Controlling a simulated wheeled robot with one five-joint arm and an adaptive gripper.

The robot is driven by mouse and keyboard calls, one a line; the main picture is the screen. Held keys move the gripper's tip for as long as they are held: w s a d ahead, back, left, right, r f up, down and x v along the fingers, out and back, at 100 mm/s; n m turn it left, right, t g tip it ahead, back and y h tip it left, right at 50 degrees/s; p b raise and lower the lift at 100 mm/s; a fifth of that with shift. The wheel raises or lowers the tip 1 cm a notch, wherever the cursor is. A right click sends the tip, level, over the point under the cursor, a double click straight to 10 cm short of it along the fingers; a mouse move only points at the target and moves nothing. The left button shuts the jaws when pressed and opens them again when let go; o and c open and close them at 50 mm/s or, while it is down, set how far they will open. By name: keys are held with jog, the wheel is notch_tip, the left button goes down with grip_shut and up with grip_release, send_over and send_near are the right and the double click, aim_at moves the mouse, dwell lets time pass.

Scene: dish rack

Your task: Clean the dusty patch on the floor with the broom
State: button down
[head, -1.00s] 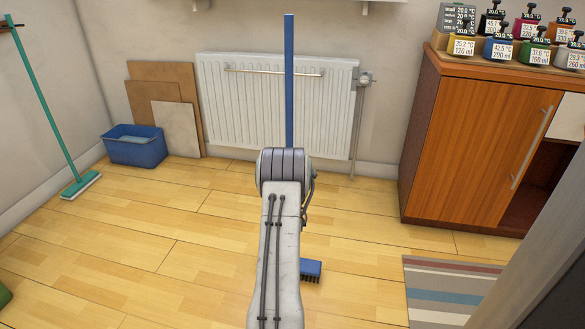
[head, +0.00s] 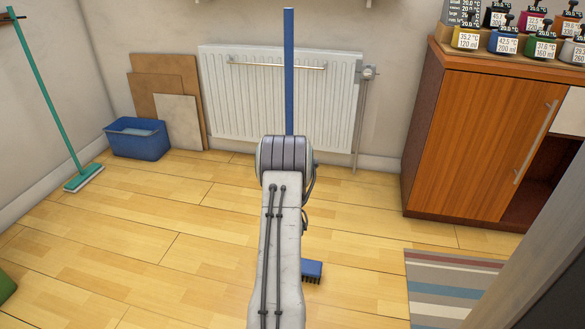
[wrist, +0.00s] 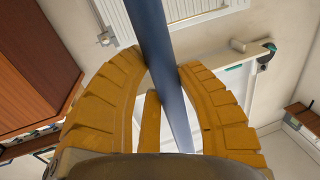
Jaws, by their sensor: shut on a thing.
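The broom has a blue handle (head: 289,72) that stands close to upright in the head view, rising above my arm in front of the radiator. Its blue head (head: 312,268) with dark bristles shows low, just right of my arm. The middle of the broom is hidden behind my arm. In the wrist view my gripper (wrist: 161,66) has its yellow fingers shut around the blue handle (wrist: 155,28). The gripper itself is hidden in the head view. I cannot make out a dusty patch on the visible floor (head: 150,240).
A striped rug (head: 445,285) and a wooden cabinet (head: 480,130) with bottles on top are at the right. A blue bucket (head: 138,143), leaning boards (head: 160,88) and a green mop (head: 58,115) stand at the left. The floor between is clear.

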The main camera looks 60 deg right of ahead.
jog(key=shift+v, duration=1.05)
jog(key=shift+w+a+r, duration=0.1)
jog(key=shift+a, duration=0.05)
jog(key=shift+v, duration=1.35)
jog(key=shift+w+a, duration=0.1)
jog(key=shift+w, duration=0.05)
jog(key=shift+r+p, duration=1.15)
jog(key=shift+r, duration=1.75)
